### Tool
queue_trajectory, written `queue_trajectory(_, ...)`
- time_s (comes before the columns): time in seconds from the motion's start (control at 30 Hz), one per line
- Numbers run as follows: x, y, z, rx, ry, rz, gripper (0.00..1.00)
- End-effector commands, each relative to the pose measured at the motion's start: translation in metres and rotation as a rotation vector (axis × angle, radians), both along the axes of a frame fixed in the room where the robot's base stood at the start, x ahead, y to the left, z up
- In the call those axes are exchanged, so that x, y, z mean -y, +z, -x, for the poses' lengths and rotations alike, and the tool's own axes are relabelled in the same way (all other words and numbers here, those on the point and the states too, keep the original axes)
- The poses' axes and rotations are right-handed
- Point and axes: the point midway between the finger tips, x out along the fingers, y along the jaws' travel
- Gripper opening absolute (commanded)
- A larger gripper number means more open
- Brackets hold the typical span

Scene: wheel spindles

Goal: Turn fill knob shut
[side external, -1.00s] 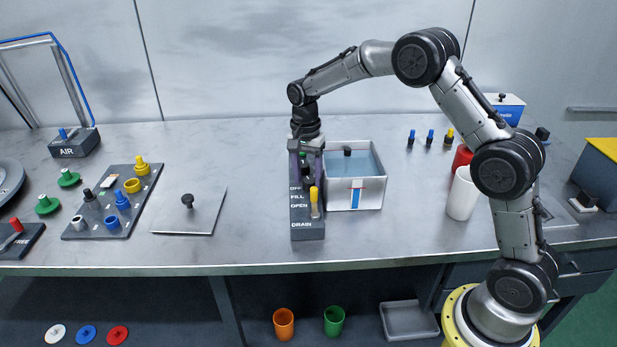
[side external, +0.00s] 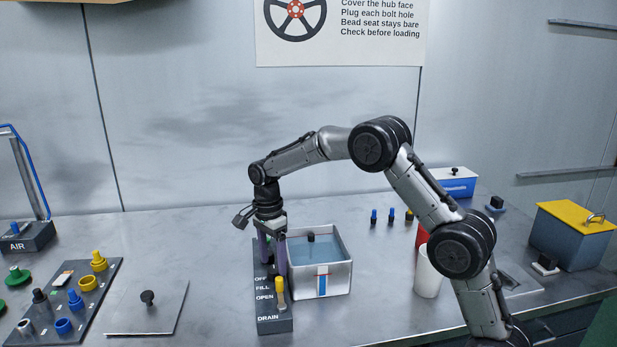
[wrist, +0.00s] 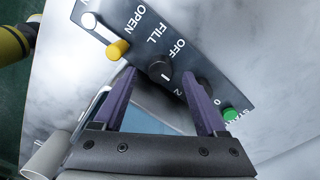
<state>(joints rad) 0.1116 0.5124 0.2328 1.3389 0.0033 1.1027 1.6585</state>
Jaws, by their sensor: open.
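The control panel (side external: 275,325) is a dark narrow strip beside the water tank, with OFF, FILL, OPEN and DRAIN lettering. In the wrist view, a black round knob (wrist: 160,68) with a white pointer line sits by the FILL and OFF lettering. My gripper (wrist: 157,74) is open, with its two purple fingertips on either side of this knob; I cannot tell whether they touch it. A yellow handle (side external: 281,288) stands near the OPEN and DRAIN lettering.
The water-filled tank (side external: 336,280) stands right of the panel. A flat plate with a black knob (side external: 148,310) lies to the left, with bare bench between.

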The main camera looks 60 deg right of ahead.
Motion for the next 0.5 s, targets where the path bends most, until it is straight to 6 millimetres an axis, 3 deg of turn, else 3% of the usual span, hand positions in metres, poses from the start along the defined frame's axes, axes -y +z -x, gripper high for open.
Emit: queue_trajectory(0.5, 0.000, 0.095, -0.006, 0.006, 0.004, 0.000, 0.74)
